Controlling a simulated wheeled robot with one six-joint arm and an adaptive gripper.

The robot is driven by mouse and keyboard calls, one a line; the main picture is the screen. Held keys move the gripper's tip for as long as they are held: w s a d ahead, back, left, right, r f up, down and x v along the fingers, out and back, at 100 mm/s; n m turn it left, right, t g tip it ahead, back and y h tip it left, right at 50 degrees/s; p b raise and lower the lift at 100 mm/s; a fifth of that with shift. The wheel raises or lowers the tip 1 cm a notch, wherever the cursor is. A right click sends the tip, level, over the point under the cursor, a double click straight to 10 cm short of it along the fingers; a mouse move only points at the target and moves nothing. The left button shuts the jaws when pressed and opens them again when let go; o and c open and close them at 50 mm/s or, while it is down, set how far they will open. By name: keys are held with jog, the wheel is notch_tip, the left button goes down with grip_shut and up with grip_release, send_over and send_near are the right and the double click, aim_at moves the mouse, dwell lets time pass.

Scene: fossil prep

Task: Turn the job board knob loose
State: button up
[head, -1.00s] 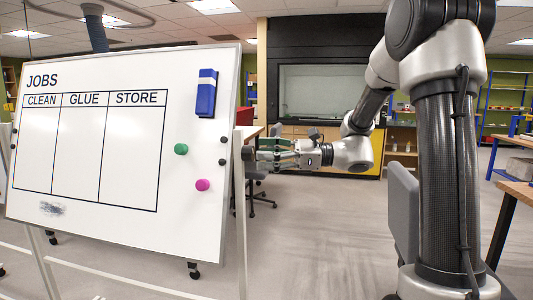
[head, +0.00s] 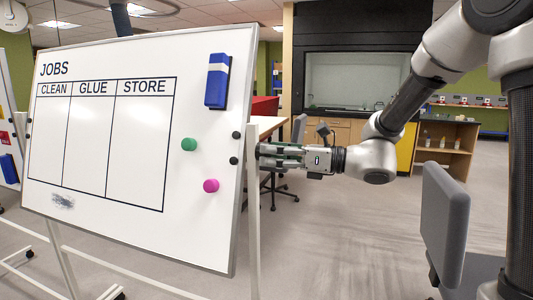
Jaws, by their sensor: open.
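The job board (head: 95,215) is a white board headed JOBS with CLEAN, GLUE and STORE columns, tilted on a white stand. Its right stand post (head: 252,205) runs up beside the board's right edge. My gripper (head: 264,156) points left, with its fingertips right at the outer side of this post, at mid-board height. The jaws are open. The knob cannot be made out clearly now; the post and fingers cover the spot at the pivot. I cannot tell whether the fingers touch it or are around it.
The board carries a blue eraser (head: 217,81), a green magnet (head: 189,144), a pink magnet (head: 211,186) and small black magnets (head: 234,160). A grey chair (head: 445,225) stands at the right. A table (head: 268,124) is behind the gripper. The floor between is clear.

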jog(key=shift+x, duration=1.35)
jog(key=shift+c, duration=0.2)
jog(key=c, duration=1)
jog(key=shift+n, duration=1.5)
jog(key=o, duration=1)
jog(key=shift+o, duration=0.2)
